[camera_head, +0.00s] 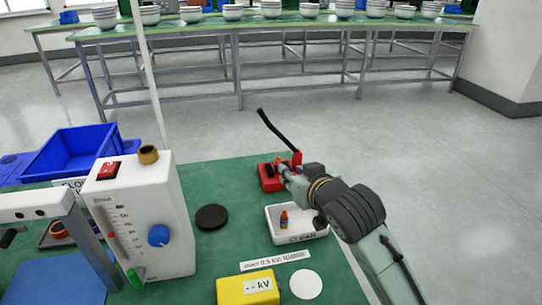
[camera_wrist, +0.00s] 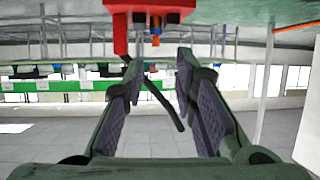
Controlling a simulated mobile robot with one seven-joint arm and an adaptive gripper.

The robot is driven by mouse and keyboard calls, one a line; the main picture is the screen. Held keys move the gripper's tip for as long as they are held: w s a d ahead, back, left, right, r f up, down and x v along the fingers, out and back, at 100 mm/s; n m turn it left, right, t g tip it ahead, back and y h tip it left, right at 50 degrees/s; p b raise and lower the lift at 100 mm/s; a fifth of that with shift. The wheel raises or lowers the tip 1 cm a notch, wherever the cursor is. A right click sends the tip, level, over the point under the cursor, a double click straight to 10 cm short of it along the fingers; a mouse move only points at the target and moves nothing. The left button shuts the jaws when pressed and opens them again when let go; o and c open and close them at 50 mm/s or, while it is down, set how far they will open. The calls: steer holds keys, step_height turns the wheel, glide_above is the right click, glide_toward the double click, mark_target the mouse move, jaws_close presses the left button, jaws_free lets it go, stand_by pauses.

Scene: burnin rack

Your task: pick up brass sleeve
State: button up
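A short brass-coloured sleeve (camera_head: 148,154) sits on top of the white instrument box at the left, its round opening facing up. My gripper (camera_head: 283,171) is well to its right, close to a red fixture with a long black lever (camera_head: 272,128). In the wrist view my gripper (camera_wrist: 159,68) has its two fingers spread apart with nothing clasped. The red fixture (camera_wrist: 148,7) fills the top of that view, and its black lever (camera_wrist: 163,100) shows between the fingers. The brass sleeve does not show in the wrist view.
The white instrument box (camera_head: 165,225) has a blue knob. A black disc (camera_head: 211,217), yellow kV box (camera_head: 247,287), white disc (camera_head: 306,284) and blue bin (camera_head: 75,160) stand around the green bench.

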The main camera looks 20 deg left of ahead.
mark_target(279, 160)
steer(key=p+x, duration=0.1)
steer(key=x, duration=0.4)
steer(key=shift+w, duration=0.35)
steer(key=p+x, duration=0.2)
steer(key=x, duration=0.3)
steer(key=shift+w+r+p, duration=0.15)
steer(key=shift+r+p, duration=0.1)
steer(key=shift+p, duration=0.15)
steer(key=shift+w+a+f, duration=0.1)
steer(key=shift+w+f, duration=0.15)
steer(key=shift+c, duration=0.2)
jaws_close()
